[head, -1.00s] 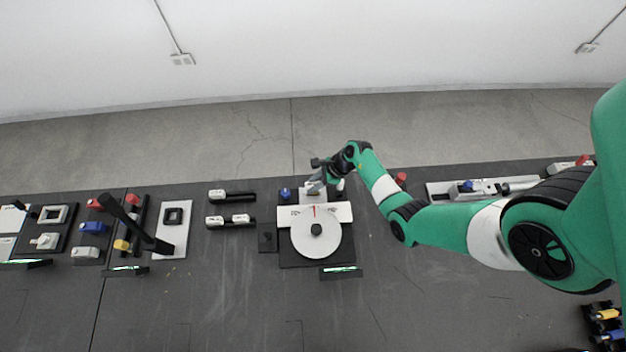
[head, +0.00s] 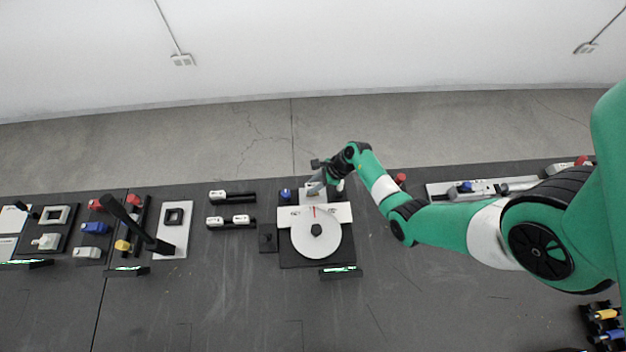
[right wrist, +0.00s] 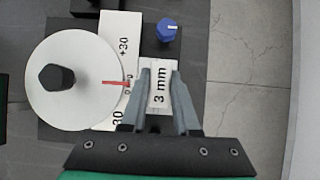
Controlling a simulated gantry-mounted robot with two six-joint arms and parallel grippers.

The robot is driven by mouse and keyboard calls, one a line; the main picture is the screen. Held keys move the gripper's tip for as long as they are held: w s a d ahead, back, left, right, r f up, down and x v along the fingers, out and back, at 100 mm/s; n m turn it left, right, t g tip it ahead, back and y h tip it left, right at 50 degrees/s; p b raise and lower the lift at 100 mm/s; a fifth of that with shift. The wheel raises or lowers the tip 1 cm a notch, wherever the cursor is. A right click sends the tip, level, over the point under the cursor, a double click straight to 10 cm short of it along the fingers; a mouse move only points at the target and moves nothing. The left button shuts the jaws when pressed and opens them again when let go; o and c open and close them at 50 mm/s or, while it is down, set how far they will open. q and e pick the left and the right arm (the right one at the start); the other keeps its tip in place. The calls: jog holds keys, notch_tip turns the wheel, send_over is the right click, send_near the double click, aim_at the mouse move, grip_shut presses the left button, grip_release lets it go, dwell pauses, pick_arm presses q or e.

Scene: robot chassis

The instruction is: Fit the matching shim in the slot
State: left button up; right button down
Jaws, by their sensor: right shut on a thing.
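My right gripper (head: 315,187) is at the back edge of the dial station in the head view. In the right wrist view its two fingers (right wrist: 159,70) are shut on a white piece marked "3 mm" (right wrist: 160,90), the shim. The piece lies beside the white scale plate (right wrist: 122,50) and looks close to it; whether it sits in a slot cannot be told. A white disc (right wrist: 45,100) with a black knob has a red pointer at the scale's middle mark. The disc also shows in the head view (head: 316,252). My left gripper is not in view.
A blue knob (right wrist: 166,30) stands near the fingers. Two black bars with white pieces (head: 231,222) lie left of the station. A black lever (head: 135,222) rises further left. A rail device (head: 485,188) is at the right. The bench front is mostly clear.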

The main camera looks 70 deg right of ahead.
jog(key=shift+f+b, duration=1.75)
jog(key=shift+f, duration=0.35)
jog(key=c, duration=0.6)
grip_release()
jog(key=p+v, duration=0.4)
jog(key=v, duration=0.7)
jog(key=shift+s+d+r, duration=0.1)
jog(key=shift+s+r, duration=0.05)
jog(key=shift+r, duration=0.15)
